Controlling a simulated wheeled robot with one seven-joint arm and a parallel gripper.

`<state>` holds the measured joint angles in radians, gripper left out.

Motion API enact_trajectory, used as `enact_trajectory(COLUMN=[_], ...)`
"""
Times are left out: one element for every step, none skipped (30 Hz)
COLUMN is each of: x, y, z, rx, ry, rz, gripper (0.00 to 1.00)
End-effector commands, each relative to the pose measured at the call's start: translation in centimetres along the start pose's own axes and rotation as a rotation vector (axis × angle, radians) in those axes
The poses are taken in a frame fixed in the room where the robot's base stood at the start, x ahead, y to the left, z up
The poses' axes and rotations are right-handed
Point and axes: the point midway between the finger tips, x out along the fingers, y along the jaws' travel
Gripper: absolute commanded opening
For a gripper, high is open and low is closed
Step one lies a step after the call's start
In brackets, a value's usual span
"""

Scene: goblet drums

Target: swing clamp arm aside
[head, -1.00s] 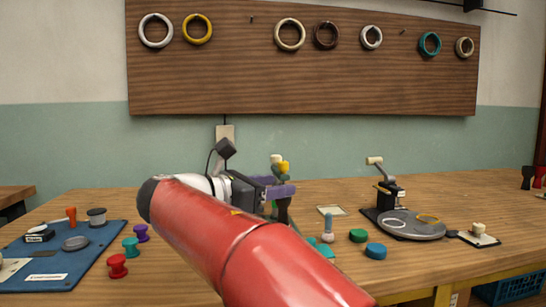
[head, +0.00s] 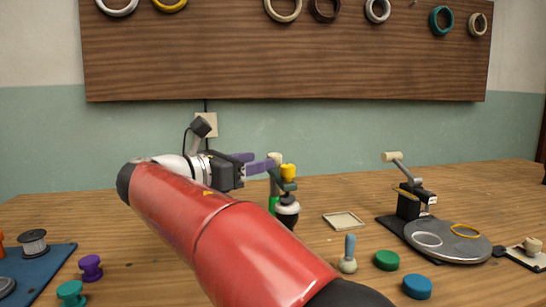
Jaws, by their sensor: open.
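My gripper (head: 263,161) has purple fingers, which stand apart with nothing visible between them. It is at the left of a clamp-like stand (head: 274,183) on the table in the head view. A dark green arm (head: 287,184) with a yellow knob (head: 288,171) sits beside the post, above a small black and white drum-like piece (head: 287,210). The fingertips are close to the post and knob; I cannot tell whether they touch. My red arm hides the table in front.
At the right is a lever device (head: 409,201) with a round grey plate (head: 447,240) bearing two rings. A blue mat (head: 45,270) and spools are at left.

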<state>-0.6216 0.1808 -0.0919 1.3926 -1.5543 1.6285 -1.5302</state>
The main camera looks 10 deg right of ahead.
Motion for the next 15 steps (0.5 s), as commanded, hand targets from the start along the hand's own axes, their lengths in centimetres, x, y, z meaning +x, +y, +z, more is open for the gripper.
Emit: enact_trajectory(x=[0.9,1.4,2.1,2.7,3.1,3.7,4.1,4.5,5.0,5.3,5.5,5.8,6.0,6.1,6.2], y=[-0.1,-0.1,-0.1,-0.1,-0.1,-0.1,-0.1,-0.1,-0.1,0.0,0.0,0.0,0.0,0.0,0.0], z=[-0.1,-0.1,-0.1,-0.1,-0.1,-0.1,-0.1,-0.1,0.0,0.0,0.0,0.0,0.0,0.0,0.0], rx=[0.0,0.0,0.0,0.0,0.0,0.0,0.0,0.0,0.0,0.0,-0.001,-0.001,-0.001,-0.001,-0.001], ry=[0.0,0.0,0.0,0.0,0.0,0.0,0.0,0.0,0.0,0.0,0.0,0.0,0.0,0.0,0.0], rz=[-0.004,-0.004,-0.004,-0.005,-0.003,-0.003,-0.003,-0.003,-0.003,-0.002,-0.001,-0.001,-0.001,-0.001,-0.001], gripper=[0.5,0.5,0.5,0.5,0.5,0.5,0.5,0.5,0.5,0.5,0.5,0.5,0.5,0.5,0.5])
